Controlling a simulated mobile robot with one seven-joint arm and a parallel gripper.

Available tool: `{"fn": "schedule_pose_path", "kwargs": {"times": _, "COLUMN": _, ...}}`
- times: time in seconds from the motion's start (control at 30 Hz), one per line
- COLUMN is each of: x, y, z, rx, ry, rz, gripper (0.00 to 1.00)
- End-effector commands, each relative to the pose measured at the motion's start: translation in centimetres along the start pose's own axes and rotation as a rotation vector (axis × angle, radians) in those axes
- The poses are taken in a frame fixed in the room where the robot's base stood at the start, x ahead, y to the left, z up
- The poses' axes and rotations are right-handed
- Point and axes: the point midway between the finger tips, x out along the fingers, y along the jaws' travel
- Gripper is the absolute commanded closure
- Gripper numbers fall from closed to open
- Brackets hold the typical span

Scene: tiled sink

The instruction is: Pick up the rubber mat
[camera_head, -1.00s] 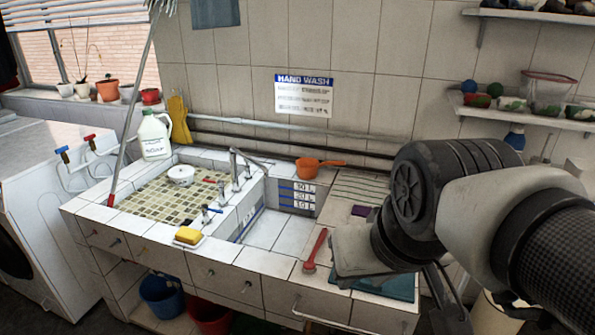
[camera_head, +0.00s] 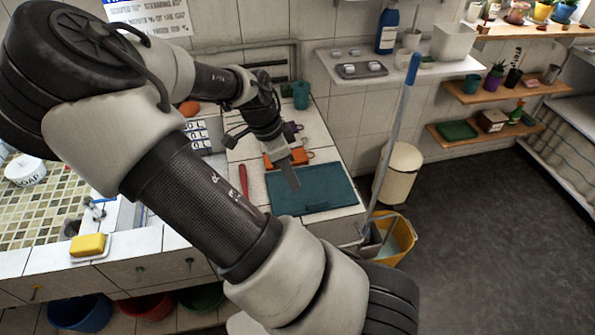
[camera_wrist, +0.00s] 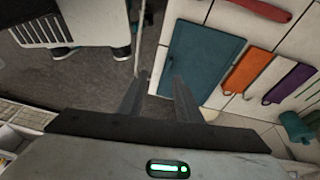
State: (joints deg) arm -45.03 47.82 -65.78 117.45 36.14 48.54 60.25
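The rubber mat appears to be the flat teal rectangle (camera_head: 325,192) lying on the white tiled counter near its right end. In the wrist view the teal mat (camera_wrist: 208,58) lies beyond the fingers, right of centre, with its near part partly hidden by the right finger. My gripper (camera_head: 292,182) hangs above the mat's left part in the head view, pointing down. In the wrist view my gripper (camera_wrist: 158,92) has its two fingers apart with nothing between them. I cannot tell the exact height above the mat.
An orange piece (camera_wrist: 248,70) and a purple piece (camera_wrist: 288,82) lie beside the mat. A red-handled tool (camera_head: 243,181) lies left of it. A blue-handled mop (camera_head: 393,140) stands in a yellow bucket (camera_head: 402,236) off the counter's right end. Open floor lies to the right.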

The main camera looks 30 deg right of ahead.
Motion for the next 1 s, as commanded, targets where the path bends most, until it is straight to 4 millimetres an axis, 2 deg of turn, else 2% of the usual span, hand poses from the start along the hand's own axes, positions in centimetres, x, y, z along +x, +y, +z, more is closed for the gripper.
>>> {"fn": "schedule_pose_path", "kwargs": {"times": 0.1, "x": -0.1, "y": -1.3, "z": -1.0, "rx": 0.065, "ry": 0.082, "rz": -0.029, "gripper": 0.69}}
{"fn": "schedule_pose_path", "kwargs": {"times": 0.27, "x": 0.7, "y": -1.9, "z": -1.6, "rx": 0.098, "ry": 0.112, "rz": -0.045, "gripper": 0.69}}
{"fn": "schedule_pose_path", "kwargs": {"times": 0.7, "x": 9.7, "y": -2.2, "z": -2.6, "rx": 0.099, "ry": 0.111, "rz": -0.042, "gripper": 0.69}}
{"fn": "schedule_pose_path", "kwargs": {"times": 0.8, "x": 11.0, "y": -2.3, "z": -2.7, "rx": 0.096, "ry": 0.11, "rz": -0.043, "gripper": 0.69}}
{"fn": "schedule_pose_path", "kwargs": {"times": 1.0, "x": 12.2, "y": -2.4, "z": -2.8, "rx": 0.096, "ry": 0.11, "rz": -0.044, "gripper": 0.69}}
